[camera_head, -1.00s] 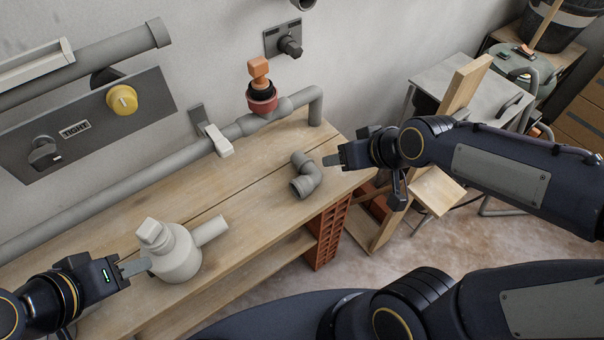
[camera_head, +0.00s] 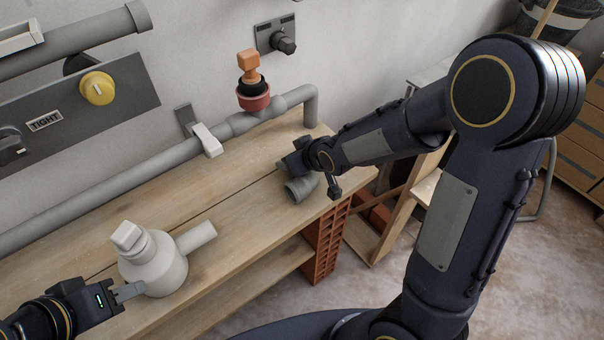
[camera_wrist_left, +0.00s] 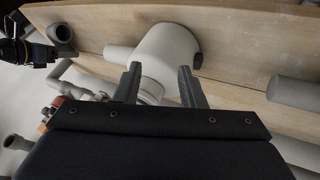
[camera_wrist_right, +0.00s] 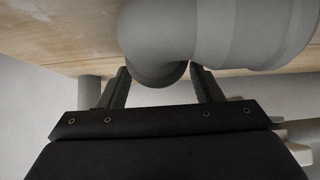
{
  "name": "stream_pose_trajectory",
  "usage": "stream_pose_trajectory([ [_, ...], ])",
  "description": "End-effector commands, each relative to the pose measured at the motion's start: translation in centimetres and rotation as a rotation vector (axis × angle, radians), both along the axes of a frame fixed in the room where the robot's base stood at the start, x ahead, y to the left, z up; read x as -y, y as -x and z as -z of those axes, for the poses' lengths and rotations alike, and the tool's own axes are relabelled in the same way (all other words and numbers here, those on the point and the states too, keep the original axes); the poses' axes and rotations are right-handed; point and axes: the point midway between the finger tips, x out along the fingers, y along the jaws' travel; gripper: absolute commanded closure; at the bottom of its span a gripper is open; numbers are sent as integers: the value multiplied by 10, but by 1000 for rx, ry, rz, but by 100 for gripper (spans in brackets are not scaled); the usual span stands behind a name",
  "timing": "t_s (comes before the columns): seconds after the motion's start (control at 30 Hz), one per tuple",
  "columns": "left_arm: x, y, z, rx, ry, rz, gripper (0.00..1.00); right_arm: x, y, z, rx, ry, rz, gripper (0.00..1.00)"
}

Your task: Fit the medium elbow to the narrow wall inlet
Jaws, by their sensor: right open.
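The grey elbow (camera_head: 302,188) lies on the bench near its right end, partly hidden under my right gripper (camera_head: 289,166). In the right wrist view the elbow (camera_wrist_right: 160,45) fills the top, close beyond the spread, empty fingers (camera_wrist_right: 160,78); I cannot tell if they touch it. A wall plate with a short dark grey stub (camera_head: 284,43) is at the top; I cannot tell whether this is the narrow inlet. My left gripper (camera_head: 130,291) has its fingers apart beside a pale grey bottle-shaped fitting (camera_head: 155,270); this fitting also shows in the left wrist view (camera_wrist_left: 165,48).
A grey pipe (camera_head: 130,170) runs along the wall behind the bench, with a red-and-orange valve (camera_head: 252,85). A panel marked TIGHT with a yellow knob (camera_head: 97,88) is at left. The bench (camera_head: 235,205) middle is clear. A red crate-like block (camera_head: 328,245) stands under it.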

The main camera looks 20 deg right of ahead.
Motion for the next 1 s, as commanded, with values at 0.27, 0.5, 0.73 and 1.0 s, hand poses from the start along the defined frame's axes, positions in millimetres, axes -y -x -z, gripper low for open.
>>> stream_pose_trajectory([
  [0.27, 0, 0, 2, 0, 0, 0, 64, -4, -12, 12, 1, -1, 1, 41],
  [0.5, 0, 0, 2, 0, 0, 0, 64, -4, -11, 11, 1, -1, 1, 57],
  [0.73, 0, 0, 2, 0, 0, 0, 64, -4, -11, 11, 1, -1, 1, 87],
  [1.0, 0, 0, 2, 0, 0, 0, 64, -4, -11, 10, 1, -1, 1, 90],
])
